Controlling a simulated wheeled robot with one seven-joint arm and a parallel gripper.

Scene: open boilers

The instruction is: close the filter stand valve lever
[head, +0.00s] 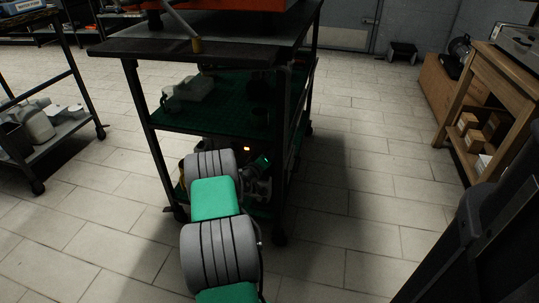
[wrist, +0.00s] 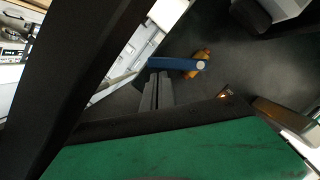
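The valve lever (wrist: 177,64) is a blue bar in the upper middle of the wrist view. Its right end meets a brass-orange valve body (wrist: 203,60). My gripper (wrist: 158,76) shows as two grey fingers close together, pointing up toward the lever's left end. The fingertips lie right by that end; I cannot tell whether they touch it. No object shows clearly between the fingers. In the head view my arm reaches into the low part of a dark cart (head: 141,92), and the lever and my gripper are hidden there.
A green shelf surface (wrist: 190,155) fills the bottom of the wrist view, and a dark post (wrist: 75,70) crosses its left side. A wooden bench (head: 489,88) stands right and another cart (head: 60,128) left. Tiled floor right of the cart is clear.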

